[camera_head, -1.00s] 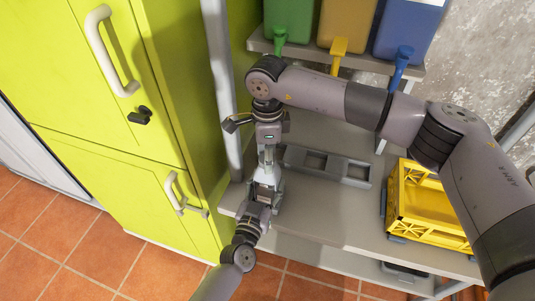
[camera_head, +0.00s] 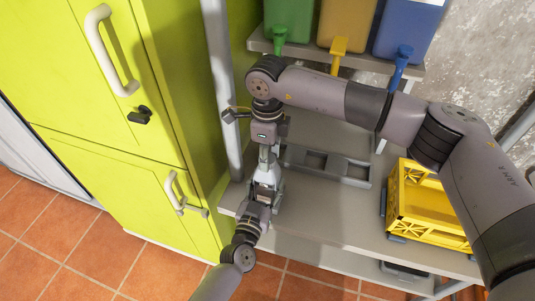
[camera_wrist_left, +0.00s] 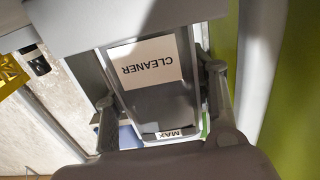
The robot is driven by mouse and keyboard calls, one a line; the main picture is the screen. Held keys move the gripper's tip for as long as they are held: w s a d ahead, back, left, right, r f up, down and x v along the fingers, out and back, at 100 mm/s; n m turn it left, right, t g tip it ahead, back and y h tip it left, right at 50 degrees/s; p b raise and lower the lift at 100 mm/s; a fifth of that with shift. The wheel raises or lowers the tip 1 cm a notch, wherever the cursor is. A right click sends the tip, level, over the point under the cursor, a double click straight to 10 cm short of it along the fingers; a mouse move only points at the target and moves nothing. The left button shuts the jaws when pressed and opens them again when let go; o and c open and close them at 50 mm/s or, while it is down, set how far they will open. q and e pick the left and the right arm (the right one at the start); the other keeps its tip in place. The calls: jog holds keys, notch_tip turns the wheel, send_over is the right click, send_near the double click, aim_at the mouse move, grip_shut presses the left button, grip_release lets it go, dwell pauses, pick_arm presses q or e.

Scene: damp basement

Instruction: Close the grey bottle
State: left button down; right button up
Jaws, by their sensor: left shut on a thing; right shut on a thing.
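The grey bottle (camera_wrist_left: 160,105), with a white label reading CLEANER and a smaller MAX label, fills the middle of the left wrist view. My left gripper (camera_head: 265,188) is shut on it, one finger along each side. In the head view the bottle stands over the left end of the worktop and is mostly hidden by my grippers. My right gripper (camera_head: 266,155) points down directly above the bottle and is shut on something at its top. I cannot make out the cap or how it sits on the neck.
A grey tray with compartments (camera_head: 355,172) lies on the worktop (camera_head: 320,215) just right of the grippers. A yellow crate (camera_head: 425,208) stands further right. A yellow-green cabinet (camera_head: 115,150) and grey post are close on the left. Green, yellow and blue containers (camera_head: 405,25) stand behind.

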jog(key=o, duration=1.3)
jog(key=shift+r, duration=2.25)
notch_tip(320, 180, up, 4)
jog(key=n, duration=0.4)
jog(key=shift+f, duration=0.25)
jog(key=shift+f, duration=0.1)
